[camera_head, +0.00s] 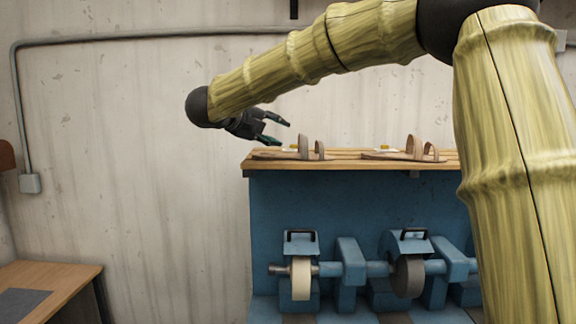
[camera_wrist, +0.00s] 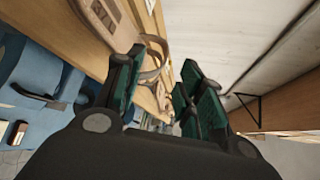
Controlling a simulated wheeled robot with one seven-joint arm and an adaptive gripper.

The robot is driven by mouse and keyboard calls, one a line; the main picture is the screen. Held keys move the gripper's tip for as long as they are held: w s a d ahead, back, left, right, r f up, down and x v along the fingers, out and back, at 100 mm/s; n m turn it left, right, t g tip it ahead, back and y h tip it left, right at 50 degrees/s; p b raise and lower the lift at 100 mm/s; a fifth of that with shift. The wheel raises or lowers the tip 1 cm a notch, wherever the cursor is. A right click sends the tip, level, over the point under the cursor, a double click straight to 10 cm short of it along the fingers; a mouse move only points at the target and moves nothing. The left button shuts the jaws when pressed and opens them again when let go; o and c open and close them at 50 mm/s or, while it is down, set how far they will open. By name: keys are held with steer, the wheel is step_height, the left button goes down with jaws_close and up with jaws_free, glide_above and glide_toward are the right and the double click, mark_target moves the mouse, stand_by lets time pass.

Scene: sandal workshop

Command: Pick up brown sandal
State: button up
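Two brownish strapped sandals lie on the wooden top of the blue machine bench: a left one (camera_head: 305,153) near the top's left end and a right one (camera_head: 415,152) further along. I cannot tell which one the task means. My gripper (camera_head: 281,134) is open and empty, just above and left of the left sandal's straps, apart from it. In the wrist view, a sandal strap (camera_wrist: 163,48) shows beyond and between the dark green fingers of my gripper (camera_wrist: 164,68). Another sandal (camera_wrist: 101,14) shows at the upper left. The fingers partly hide the nearer sandal.
The wooden top (camera_head: 345,163) also carries small yellow items (camera_head: 385,147) behind the sandals. Below stands the blue grinding machine (camera_head: 350,215) with wheels. A wooden table (camera_head: 50,281) is at the lower left. The wall is close behind. The space left of the bench is clear.

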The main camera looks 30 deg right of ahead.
mark_target(299, 155)
steer(key=x, duration=0.1)
steer(key=p+x, duration=0.1)
steer(key=x, duration=0.3)
steer(key=shift+s+d+r+p, duration=0.1)
steer(key=shift+s+d+p, duration=0.1)
steer(key=shift+d+p, duration=0.5)
steer(key=shift+d, duration=0.15)
steer(key=shift+w+d+p, duration=0.2)
steer(key=shift+d+p, duration=0.15)
steer(key=p+x, duration=0.1)
steer(key=x, duration=0.2)
steer(key=shift+w+d+f, duration=0.1)
steer(key=shift+d+f, duration=0.1)
steer(key=shift+d, duration=0.1)
steer(key=shift+a, duration=0.15)
steer(key=shift+c, duration=1.4)
jaws_close()
